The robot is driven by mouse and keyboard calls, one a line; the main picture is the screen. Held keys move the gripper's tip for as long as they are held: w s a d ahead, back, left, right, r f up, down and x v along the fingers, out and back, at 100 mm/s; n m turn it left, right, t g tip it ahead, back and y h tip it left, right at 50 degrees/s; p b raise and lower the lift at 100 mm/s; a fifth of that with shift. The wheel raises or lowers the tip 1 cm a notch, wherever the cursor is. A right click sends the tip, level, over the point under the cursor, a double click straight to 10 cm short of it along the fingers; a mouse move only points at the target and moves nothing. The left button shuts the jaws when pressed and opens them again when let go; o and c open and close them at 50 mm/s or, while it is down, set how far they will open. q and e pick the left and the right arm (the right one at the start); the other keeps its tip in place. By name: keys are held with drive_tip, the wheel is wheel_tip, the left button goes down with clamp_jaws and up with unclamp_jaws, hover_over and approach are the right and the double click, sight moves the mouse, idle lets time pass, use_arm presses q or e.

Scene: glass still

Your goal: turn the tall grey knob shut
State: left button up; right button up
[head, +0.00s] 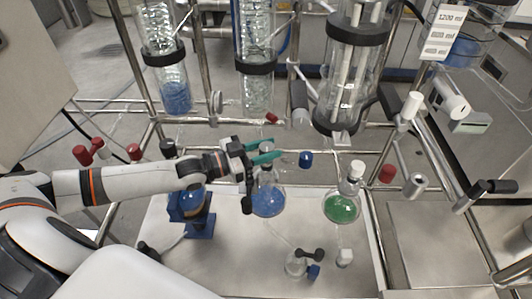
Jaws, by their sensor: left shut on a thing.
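My left gripper (264,152) reaches in from the left at the middle of the head view. Its teal fingers are shut on a small grey piece (267,145) just above the neck of the round flask with blue liquid (268,201). This piece looks like the grey knob, but the fingers hide most of it, so its turn cannot be read. My right gripper is not in view.
A flask with green liquid (341,208) stands to the right, and a blue stand (199,227) to the left. Glass columns (257,90) and metal rods rise behind. The steel tray (335,275) has bare room in front.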

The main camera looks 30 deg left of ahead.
use_arm(q)
drive_tip(key=o, duration=1)
drive_tip(key=shift+w+d, duration=0.1)
drive_tip(key=shift+s+a+r+p, duration=0.1)
drive_tip(key=shift+s+a+p, duration=0.3)
drive_tip(key=shift+s+p, duration=0.05)
drive_tip(key=shift+p+v, duration=1.7)
drive_tip(key=shift+v, duration=1.45)
